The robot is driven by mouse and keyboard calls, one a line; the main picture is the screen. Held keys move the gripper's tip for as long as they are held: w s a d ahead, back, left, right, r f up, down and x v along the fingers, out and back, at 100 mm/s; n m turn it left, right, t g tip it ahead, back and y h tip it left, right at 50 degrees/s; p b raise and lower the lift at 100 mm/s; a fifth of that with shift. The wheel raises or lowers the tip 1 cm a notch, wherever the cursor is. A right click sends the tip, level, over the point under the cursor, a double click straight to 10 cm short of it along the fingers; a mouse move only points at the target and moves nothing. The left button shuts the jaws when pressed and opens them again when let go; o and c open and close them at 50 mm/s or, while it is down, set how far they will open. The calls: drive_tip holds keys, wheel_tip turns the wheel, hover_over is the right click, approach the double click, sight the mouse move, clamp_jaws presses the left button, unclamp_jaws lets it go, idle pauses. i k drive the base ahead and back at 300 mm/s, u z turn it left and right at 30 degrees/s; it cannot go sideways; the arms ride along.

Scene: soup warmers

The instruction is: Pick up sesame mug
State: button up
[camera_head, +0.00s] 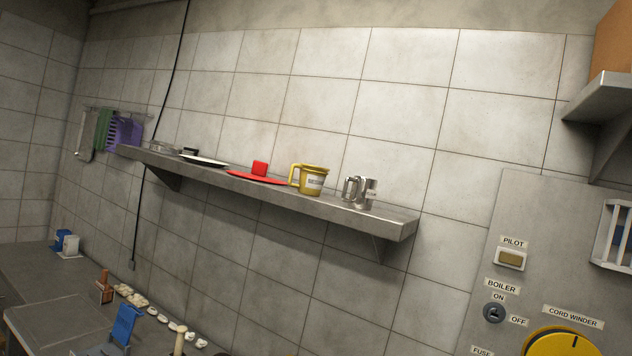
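A yellow mug (309,187) stands upright on the wall shelf (395,222), right of the shelf's middle. My gripper is not in view.
A white plate (205,161) is farther left. A control panel (535,225) fills the lower right. A counter (45,285) with small items is at lower left.

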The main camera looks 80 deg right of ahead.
sight(312, 178)
drive_tip(key=z, duration=0.4)
drive_tip(key=i, duration=1.3)
drive_tip(key=z, duration=0.7)
drive_tip(key=i, duration=0.65)
drive_tip(key=z, duration=0.2)
